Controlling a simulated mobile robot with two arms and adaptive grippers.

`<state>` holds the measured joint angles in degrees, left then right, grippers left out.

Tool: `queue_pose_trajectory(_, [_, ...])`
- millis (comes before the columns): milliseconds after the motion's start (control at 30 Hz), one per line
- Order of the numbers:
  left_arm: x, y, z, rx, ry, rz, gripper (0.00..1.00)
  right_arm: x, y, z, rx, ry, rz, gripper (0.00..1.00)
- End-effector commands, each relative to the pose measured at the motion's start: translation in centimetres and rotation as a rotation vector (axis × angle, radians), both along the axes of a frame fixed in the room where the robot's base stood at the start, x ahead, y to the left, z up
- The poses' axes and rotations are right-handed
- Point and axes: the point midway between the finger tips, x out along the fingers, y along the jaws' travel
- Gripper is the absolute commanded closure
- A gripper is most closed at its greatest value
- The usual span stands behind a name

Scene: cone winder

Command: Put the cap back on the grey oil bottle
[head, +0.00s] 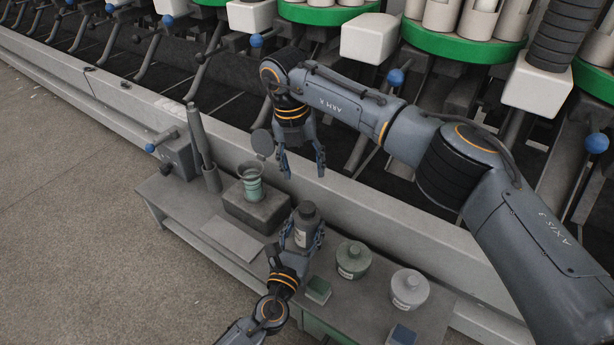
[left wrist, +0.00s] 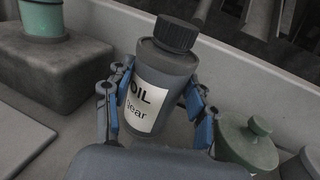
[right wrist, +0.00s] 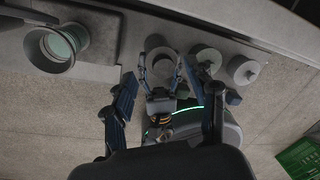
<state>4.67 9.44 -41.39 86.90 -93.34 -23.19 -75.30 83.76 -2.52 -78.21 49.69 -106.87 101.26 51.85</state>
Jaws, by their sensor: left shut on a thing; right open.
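The grey oil bottle (head: 302,235) stands upright at the bench, with a white label reading "OIL" and "Gear" in the left wrist view (left wrist: 147,105). A dark ribbed cap (left wrist: 176,35) sits on its neck; I cannot tell whether it is tight. It also shows in the head view (head: 307,209). My left gripper (head: 303,243) is shut around the bottle's body, one finger on each side. My right gripper (head: 302,165) is open and empty above and behind the bottle, pointing down. In the right wrist view the bottle (right wrist: 161,62) shows from above, beyond the open fingers.
A grey block (head: 257,209) carries a green cup-like vessel (head: 251,182). Right of the bottle stand a green lidded jar (head: 353,262) and a grey lidded jar (head: 409,290). A small green box (head: 318,289) lies near the front. The winder rail (head: 400,240) runs behind the bench.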

Motion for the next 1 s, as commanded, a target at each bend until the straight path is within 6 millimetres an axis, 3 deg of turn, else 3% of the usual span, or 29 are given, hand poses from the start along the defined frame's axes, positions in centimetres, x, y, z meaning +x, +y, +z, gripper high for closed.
queue_pose_trajectory(700, [0.0, 0.0, 0.0, 0.000, 0.000, 0.001, 1.00, -2.5, -0.7, 0.2, 0.091, 0.095, 1.490, 0.43])
queue_pose_trajectory(1000, [0.0, 0.0, 0.0, 0.000, 0.000, 0.001, 1.00, -3.4, -0.9, 0.0, 0.103, 0.108, 1.775, 0.43])
